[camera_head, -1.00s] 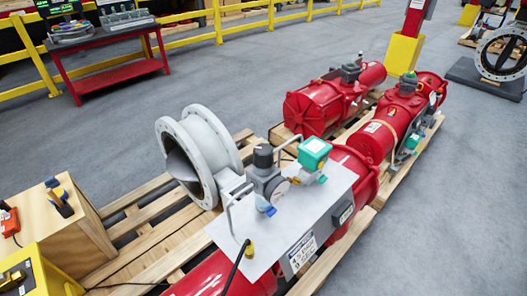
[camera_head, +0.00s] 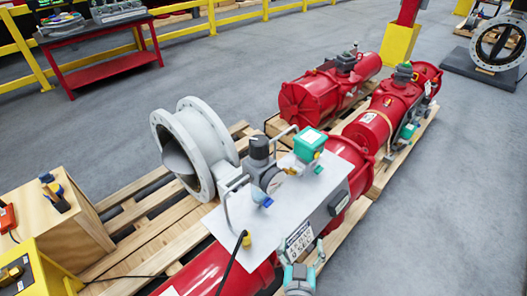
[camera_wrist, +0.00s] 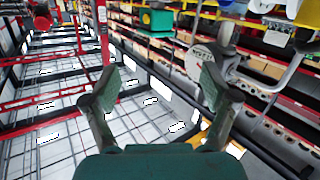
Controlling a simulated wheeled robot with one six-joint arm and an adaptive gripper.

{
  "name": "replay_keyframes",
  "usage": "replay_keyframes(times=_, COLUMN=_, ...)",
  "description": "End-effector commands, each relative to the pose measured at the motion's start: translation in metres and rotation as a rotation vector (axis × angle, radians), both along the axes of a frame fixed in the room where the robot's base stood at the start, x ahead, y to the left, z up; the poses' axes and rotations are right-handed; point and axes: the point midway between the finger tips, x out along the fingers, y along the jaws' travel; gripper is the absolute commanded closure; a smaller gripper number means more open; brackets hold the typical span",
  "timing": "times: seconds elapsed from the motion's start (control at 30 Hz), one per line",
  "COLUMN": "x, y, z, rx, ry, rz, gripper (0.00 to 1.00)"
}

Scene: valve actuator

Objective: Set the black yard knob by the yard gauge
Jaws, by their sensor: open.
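The black knob (camera_head: 259,147) tops a grey regulator on the white plate (camera_head: 240,228) of the near red actuator, between two bent grey handles. A round gauge (camera_head: 275,183) is on the regulator's side, turned partly away, so its reading is not legible. My gripper (camera_head: 302,250) is at the lower right, by the plate's labelled front side, below and right of the knob and apart from it. In the wrist view my gripper (camera_wrist: 160,85) has its fingers spread with nothing between them. Part of the fittings shows at that view's upper right; the knob is not clearly recognisable.
A green-topped box (camera_head: 309,143) stands behind the gauge. A dark cable (camera_head: 232,262) rises at the plate's front left. A grey valve flange (camera_head: 195,145) stands behind left on the pallet. Other red actuators (camera_head: 325,97) lie behind. Floor at right is clear.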

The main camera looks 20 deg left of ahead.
Motion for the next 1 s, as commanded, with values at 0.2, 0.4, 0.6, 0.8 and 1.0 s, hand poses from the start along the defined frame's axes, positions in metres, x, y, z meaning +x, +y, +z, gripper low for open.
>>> replay_keyframes(times=0.2, x=0.037, y=0.080, z=0.060, rx=0.051, ry=-0.060, rz=-0.020, gripper=0.14)
replay_keyframes(times=0.4, x=0.053, y=0.142, z=0.119, rx=0.114, ry=-0.103, rz=-0.054, gripper=0.14)
replay_keyframes(times=0.6, x=0.055, y=0.174, z=0.154, rx=0.155, ry=-0.124, rz=-0.078, gripper=0.14)
replay_keyframes(times=0.8, x=0.062, y=0.180, z=0.161, rx=0.164, ry=-0.128, rz=-0.085, gripper=0.14)
replay_keyframes(times=1.0, x=0.092, y=0.185, z=0.161, rx=0.163, ry=-0.128, rz=-0.086, gripper=0.14)
